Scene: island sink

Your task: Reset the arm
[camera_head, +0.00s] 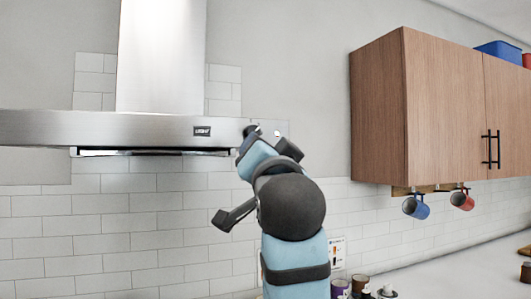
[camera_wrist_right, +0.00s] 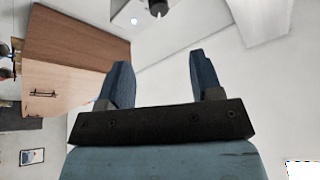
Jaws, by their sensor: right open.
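My right gripper (camera_wrist_right: 158,60) shows in the right wrist view with its two dark blue fingers spread apart. It is open and nothing is between the fingers. In the head view my right arm (camera_head: 293,210) rises from the bottom edge, blue with dark joints. Its upper end is in front of the tiled wall and the right end of the range hood. The fingers are hard to make out in that view. My left arm and gripper do not show.
A steel range hood (camera_head: 110,128) spans the left of the head view. A wooden wall cabinet (camera_head: 430,105) is at right, with a blue mug (camera_head: 416,207) and a red mug (camera_head: 461,200) hanging below it. Small jars (camera_head: 360,284) stand on the white counter (camera_head: 455,272).

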